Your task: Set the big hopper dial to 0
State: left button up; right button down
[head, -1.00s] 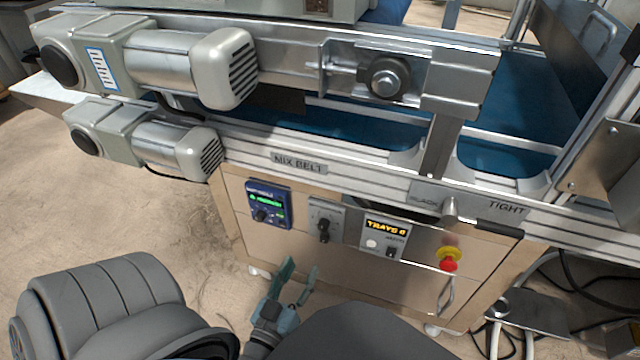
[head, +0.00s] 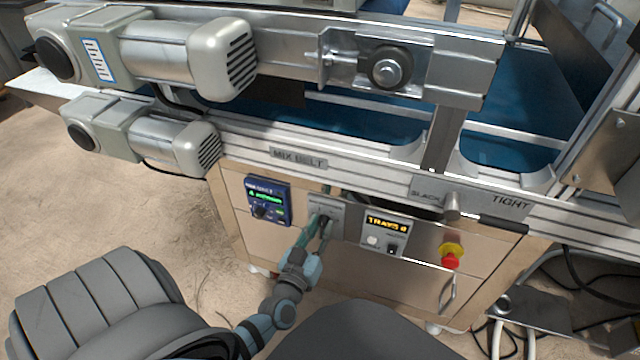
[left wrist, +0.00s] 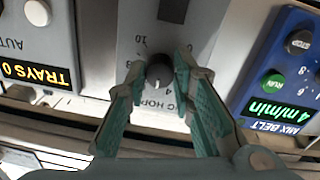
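The big hopper dial is a small dark round knob (left wrist: 159,72) on a grey plate (left wrist: 150,22) with printed numbers and a partly hidden "HOPP" label. A pale mark on the knob's lower side points roughly toward the printed 4; its exact setting is hard to read. My left gripper (left wrist: 157,62) is open, its two green fingers on either side of the knob, with small gaps seeming to show. In the head view my left gripper (head: 318,226) reaches the same plate (head: 327,203) and partly hides the knob. My right gripper is not in view.
The blue mix belt control (head: 268,200) sits left of the dial plate. The "TRAYS 0" box (head: 388,235) sits close on its right, with a red stop button (head: 450,261) beyond. The conveyor rail (head: 365,172) runs above the cabinet.

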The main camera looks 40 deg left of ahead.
pick_arm(q)
grip_shut()
